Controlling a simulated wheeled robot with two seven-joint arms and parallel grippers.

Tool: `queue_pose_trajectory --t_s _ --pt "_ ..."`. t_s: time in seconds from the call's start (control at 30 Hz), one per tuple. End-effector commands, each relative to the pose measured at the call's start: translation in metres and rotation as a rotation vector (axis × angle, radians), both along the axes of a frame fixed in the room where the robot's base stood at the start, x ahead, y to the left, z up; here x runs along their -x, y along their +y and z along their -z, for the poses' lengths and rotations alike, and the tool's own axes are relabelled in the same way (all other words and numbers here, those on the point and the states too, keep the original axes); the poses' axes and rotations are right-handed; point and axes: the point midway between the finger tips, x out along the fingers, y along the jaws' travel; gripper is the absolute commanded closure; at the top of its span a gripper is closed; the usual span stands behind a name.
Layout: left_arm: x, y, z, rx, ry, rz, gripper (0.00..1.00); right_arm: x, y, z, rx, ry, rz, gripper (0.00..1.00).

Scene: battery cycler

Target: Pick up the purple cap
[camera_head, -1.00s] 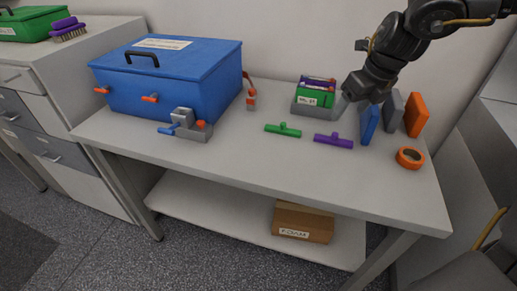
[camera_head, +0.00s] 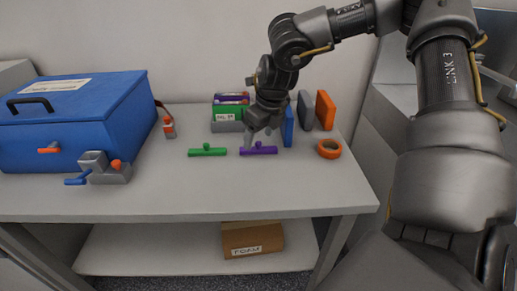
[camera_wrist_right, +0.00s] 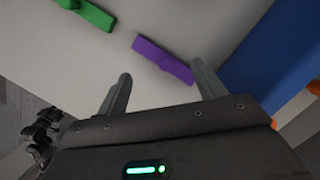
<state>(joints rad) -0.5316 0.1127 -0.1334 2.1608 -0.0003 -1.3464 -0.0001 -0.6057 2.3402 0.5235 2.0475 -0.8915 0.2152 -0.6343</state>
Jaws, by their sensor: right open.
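The purple cap (camera_head: 258,150) is a short bar with a small knob, lying on the grey table. In the right wrist view the purple cap (camera_wrist_right: 163,60) lies ahead of the fingertips and between their lines. My right gripper (camera_head: 260,137) is open and just above and behind the cap in the head view. In the right wrist view the jaws of my right gripper (camera_wrist_right: 162,82) are spread with nothing between them. Whether a finger touches the cap cannot be told. My left gripper is not in view.
A green cap (camera_head: 207,151) lies left of the purple one. A blue block (camera_head: 288,127), a grey block (camera_head: 305,111) and an orange block (camera_head: 325,110) stand to the right, near an orange tape roll (camera_head: 329,149). A blue box (camera_head: 80,120) fills the left. The table front is clear.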

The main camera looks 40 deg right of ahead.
Motion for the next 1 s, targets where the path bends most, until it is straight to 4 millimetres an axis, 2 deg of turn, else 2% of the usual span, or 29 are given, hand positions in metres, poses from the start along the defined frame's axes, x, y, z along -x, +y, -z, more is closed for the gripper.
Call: queue_pose_trajectory --t_s 0.1,0.23,0.57,1.0 --pt "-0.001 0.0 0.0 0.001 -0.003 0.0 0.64 -0.004 -0.001 0.02 -0.001 0.005 0.002 0.31" --pt "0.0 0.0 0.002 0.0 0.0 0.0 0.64 -0.009 0.0 0.035 0.0 0.004 0.001 0.31" --pt "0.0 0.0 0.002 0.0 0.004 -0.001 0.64 -0.011 0.0 0.04 0.0 0.001 0.001 0.32" --pt "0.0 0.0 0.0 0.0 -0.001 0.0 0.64 -0.011 0.0 0.039 0.0 0.001 0.001 0.9"
